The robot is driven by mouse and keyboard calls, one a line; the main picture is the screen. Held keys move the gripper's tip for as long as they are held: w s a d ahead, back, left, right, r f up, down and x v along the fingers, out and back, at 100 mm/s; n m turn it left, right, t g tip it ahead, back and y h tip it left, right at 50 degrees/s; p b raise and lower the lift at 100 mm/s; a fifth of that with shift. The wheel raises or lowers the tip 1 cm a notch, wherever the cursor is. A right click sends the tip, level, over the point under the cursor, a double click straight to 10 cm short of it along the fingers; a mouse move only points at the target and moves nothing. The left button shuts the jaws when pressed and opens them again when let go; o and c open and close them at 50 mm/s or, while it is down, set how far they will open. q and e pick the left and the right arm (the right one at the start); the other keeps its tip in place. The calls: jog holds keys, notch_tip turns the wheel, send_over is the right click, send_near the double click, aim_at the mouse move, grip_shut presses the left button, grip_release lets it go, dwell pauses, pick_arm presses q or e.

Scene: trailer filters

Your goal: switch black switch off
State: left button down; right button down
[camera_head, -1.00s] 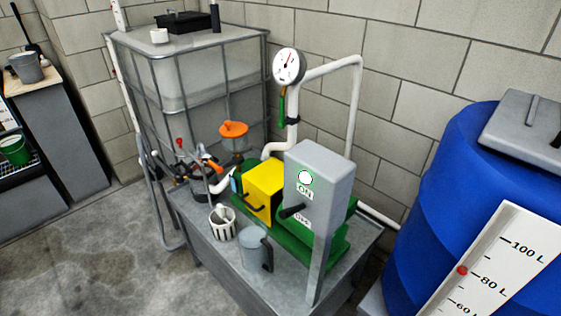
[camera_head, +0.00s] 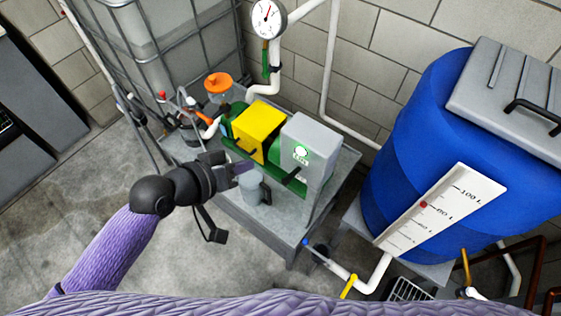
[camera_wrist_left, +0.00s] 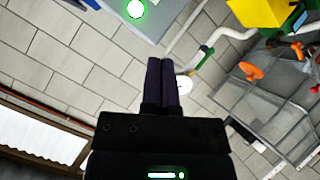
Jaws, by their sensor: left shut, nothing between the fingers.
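The grey control box (camera_head: 313,132) stands on a post at the edge of the metal table. A round green light (camera_head: 301,152) glows on its face. The black switch (camera_head: 292,177) is a lever below the light, sticking out toward the left; its exact setting is hard to read. My left gripper (camera_head: 246,169) is left of the switch, apart from it in the picture. In the left wrist view its two fingers (camera_wrist_left: 162,65) are shut together and empty. The green light shows there too, at the top, but the switch does not. My right gripper is not in view.
A grey cup (camera_head: 253,190) is close to my left gripper on the metal table (camera_head: 272,232). Behind are a yellow box (camera_head: 258,125), an orange-topped filter (camera_head: 218,84) and a pressure gauge (camera_head: 268,18). A blue barrel (camera_head: 420,130) stands to the right.

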aim_at(292, 175)
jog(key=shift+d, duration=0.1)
